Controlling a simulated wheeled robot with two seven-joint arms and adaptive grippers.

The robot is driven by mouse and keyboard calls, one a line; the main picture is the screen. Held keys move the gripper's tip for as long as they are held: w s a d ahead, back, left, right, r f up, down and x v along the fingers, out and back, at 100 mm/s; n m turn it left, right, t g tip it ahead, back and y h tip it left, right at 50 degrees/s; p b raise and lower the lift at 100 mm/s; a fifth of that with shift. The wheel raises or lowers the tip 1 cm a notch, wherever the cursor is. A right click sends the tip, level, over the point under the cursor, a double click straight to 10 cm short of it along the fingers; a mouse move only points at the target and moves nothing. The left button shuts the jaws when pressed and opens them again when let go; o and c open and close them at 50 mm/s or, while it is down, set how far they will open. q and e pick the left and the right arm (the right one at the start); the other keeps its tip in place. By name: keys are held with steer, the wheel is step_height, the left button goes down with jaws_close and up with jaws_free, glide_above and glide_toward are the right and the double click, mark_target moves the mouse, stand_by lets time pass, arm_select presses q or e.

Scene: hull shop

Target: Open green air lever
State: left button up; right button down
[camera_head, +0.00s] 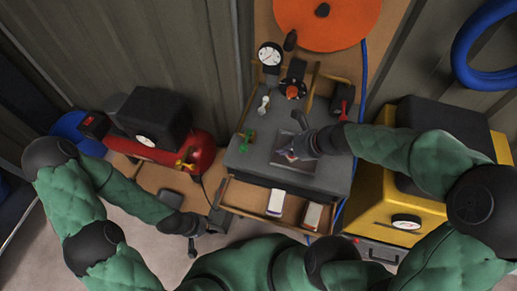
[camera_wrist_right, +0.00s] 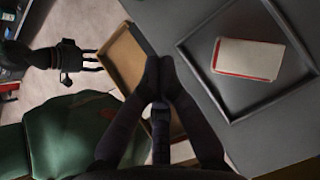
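The green lever (camera_head: 248,137) is small in the head view, on the left part of the grey bench top (camera_head: 262,160). My right gripper (camera_head: 291,152) is over a square dark tray on the bench, to the right of the lever and apart from it. In the right wrist view its fingertips (camera_wrist_right: 160,64) meet, with nothing seen between them. My left gripper (camera_head: 213,226) is low, left of the bench front, away from the lever. It also shows in the right wrist view (camera_wrist_right: 100,60), with its fingers apart and empty. The lever does not show in the wrist view.
A white box with a red edge (camera_wrist_right: 247,58) lies in the dark tray (camera_wrist_right: 245,112). An open drawer (camera_head: 238,196) holds two boxes at the bench front. A red compressor (camera_head: 165,152) stands left, a yellow machine (camera_head: 390,212) right. Gauges and fittings (camera_head: 270,54) stand behind.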

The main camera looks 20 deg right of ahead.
mark_target(246, 142)
steer(key=b+x, duration=0.5)
steer(key=x, duration=0.5)
steer(key=shift+a+f, duration=0.1)
steer(key=shift+f, duration=0.2)
steer(key=shift+w+a, duration=0.8)
steer(key=shift+w, duration=0.1)
steer(key=shift+w+a+f, duration=0.1)
steer(key=shift+w+a, duration=0.35)
steer(key=shift+w, duration=0.05)
steer(key=shift+a, duration=0.15)
steer(key=shift+a+m, duration=0.2)
steer(key=shift+m, duration=0.2)
